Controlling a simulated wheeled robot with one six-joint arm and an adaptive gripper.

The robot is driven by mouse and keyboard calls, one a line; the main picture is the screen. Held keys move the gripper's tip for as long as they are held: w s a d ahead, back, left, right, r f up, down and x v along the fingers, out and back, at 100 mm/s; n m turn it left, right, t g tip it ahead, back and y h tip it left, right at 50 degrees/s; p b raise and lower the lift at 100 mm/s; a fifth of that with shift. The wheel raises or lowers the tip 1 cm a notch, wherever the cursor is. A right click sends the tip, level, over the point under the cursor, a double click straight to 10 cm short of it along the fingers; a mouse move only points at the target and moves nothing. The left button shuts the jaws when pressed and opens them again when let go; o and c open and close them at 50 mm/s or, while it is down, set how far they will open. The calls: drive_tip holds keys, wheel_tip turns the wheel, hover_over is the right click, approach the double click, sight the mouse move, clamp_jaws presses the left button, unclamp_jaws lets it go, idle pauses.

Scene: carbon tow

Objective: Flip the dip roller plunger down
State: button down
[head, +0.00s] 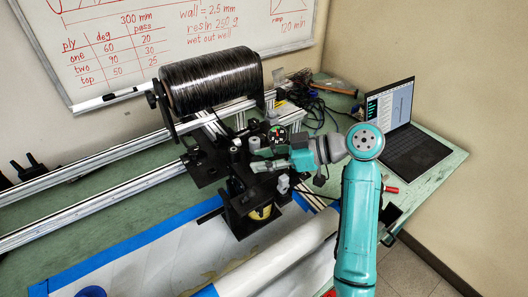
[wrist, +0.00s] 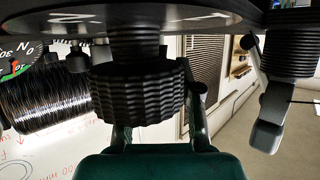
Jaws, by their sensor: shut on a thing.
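My gripper (head: 272,165) reaches in from the right to the black roller mechanism (head: 240,175) in the middle of the bench. In the wrist view its dark green fingers (wrist: 158,125) flank a ribbed black knob (wrist: 138,92), and it looks shut on this knob. The knob hangs below a dark disc with pale marks (wrist: 190,18). In the head view the gripper hides most of what it holds. I cannot tell for sure which part is the dip roller plunger. A grey lever-like piece (wrist: 268,118) shows at the right of the wrist view.
A spool of black tow (head: 212,80) stands behind on aluminium rails (head: 95,165). A small round dial (head: 277,134) sits just behind the gripper. A laptop (head: 392,125) and cables (head: 305,98) lie to the right. A white roll (head: 280,255) lies in front.

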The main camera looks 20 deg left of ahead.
drive_tip(key=c, duration=0.8)
unclamp_jaws()
drive_tip(key=shift+f, duration=0.3)
drive_tip(key=shift+d+r, duration=0.1)
drive_tip(key=shift+r, duration=0.05)
drive_tip(key=v, duration=1.1)
drive_tip(key=shift+w+d+r, duration=0.15)
drive_tip(key=shift+w+d, duration=0.05)
drive_tip(key=shift+d, duration=0.15)
